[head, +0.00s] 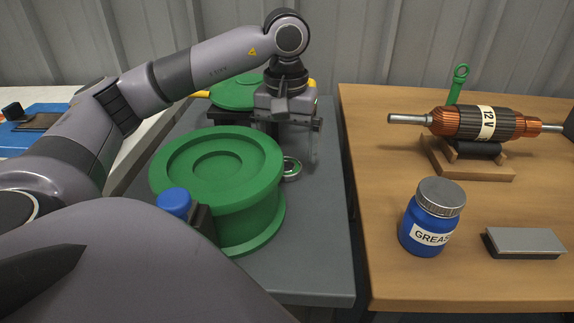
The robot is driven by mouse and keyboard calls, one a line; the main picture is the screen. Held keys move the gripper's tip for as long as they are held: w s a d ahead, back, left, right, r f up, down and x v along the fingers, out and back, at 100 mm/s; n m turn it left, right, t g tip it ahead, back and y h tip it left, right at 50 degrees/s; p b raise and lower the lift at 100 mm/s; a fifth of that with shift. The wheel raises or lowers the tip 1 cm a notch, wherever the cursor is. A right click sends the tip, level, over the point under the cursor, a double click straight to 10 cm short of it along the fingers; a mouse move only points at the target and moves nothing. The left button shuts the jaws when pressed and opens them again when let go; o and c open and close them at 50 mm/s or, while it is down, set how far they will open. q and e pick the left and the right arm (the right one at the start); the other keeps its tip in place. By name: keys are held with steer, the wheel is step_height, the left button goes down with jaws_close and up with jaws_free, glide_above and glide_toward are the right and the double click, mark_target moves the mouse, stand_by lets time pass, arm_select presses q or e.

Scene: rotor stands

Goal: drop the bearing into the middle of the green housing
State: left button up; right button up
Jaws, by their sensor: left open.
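The green housing (258,158) is a large round flanged piece with a stepped round recess in its middle; it stands on the grey table. The bearing (291,169) is a small metal ring close beside the housing's right rim, partly hidden by it. My left gripper (290,140) points down above and slightly behind the bearing, open, with nothing seen between its fingers. The fingers are small and dim, and I cannot tell their exact gap to the bearing. My right gripper does not show.
Another green round part (232,95) with yellow ends lies behind my gripper. A blue-capped object (174,203) stands at the housing's front left. The wooden table on the right holds a grease jar (424,232), a grey block (523,242) and a copper rotor (450,122) on a stand. The grey table's front right is clear.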

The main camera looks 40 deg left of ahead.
arm_select(q)
steer(key=shift+f, duration=1.45)
steer(key=c, duration=1.4)
steer(key=shift+o, duration=0.2)
step_height(320, 180, up, 20)
steer(key=p, duration=0.8)
steer(key=shift+d, duration=0.1)
steer(key=d+f+m+p, duration=0.5)
steer(key=d+f+p, duration=0.3)
steer(key=d+f, duration=0.3)
steer(key=d, duration=0.3)
steer(key=shift+w+d+m+p, duration=0.15)
steer(key=shift+w+m+p, duration=0.1)
steer(key=shift+m+p, duration=0.15)
